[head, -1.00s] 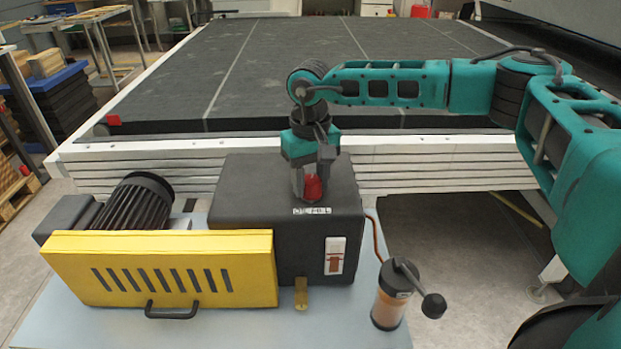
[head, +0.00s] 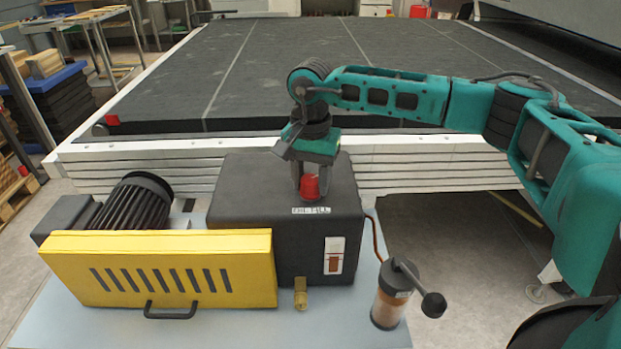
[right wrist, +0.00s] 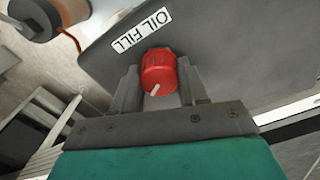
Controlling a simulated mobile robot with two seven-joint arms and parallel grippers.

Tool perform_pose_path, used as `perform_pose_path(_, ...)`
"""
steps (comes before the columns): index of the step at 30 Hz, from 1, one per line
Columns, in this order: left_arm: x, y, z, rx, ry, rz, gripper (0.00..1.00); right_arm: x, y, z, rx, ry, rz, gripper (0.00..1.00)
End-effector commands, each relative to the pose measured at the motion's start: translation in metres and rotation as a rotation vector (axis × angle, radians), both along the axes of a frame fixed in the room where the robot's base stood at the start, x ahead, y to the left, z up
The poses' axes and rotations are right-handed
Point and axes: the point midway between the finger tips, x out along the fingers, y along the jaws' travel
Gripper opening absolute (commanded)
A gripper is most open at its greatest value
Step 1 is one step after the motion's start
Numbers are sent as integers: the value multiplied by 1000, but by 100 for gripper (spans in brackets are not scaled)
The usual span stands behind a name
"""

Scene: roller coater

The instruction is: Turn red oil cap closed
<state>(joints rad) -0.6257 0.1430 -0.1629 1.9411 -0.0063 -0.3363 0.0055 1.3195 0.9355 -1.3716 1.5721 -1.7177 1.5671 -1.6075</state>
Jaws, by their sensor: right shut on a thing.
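The red oil cap (head: 309,188) sits on top of the dark grey oil tank (head: 230,190), just behind its OIL FILL label (head: 311,210). My right gripper (head: 311,180) points down from above and is shut on the cap. In the right wrist view the red cap (right wrist: 159,72) stands between the two grey fingers (right wrist: 158,85), with a pale mark on its face. The left gripper does not show in either view.
A yellow slotted guard (head: 160,270) and a finned motor (head: 135,210) stand left of the tank. A lubricator cup with a lever (head: 389,300) stands to the right. The wide dark conveyor bed (head: 300,70) lies behind.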

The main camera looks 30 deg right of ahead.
Motion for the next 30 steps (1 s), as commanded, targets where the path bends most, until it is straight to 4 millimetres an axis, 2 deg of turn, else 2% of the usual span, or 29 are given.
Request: perform_pose_path(30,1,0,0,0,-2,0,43,-2,-2,2,-1,-5,-966,13)
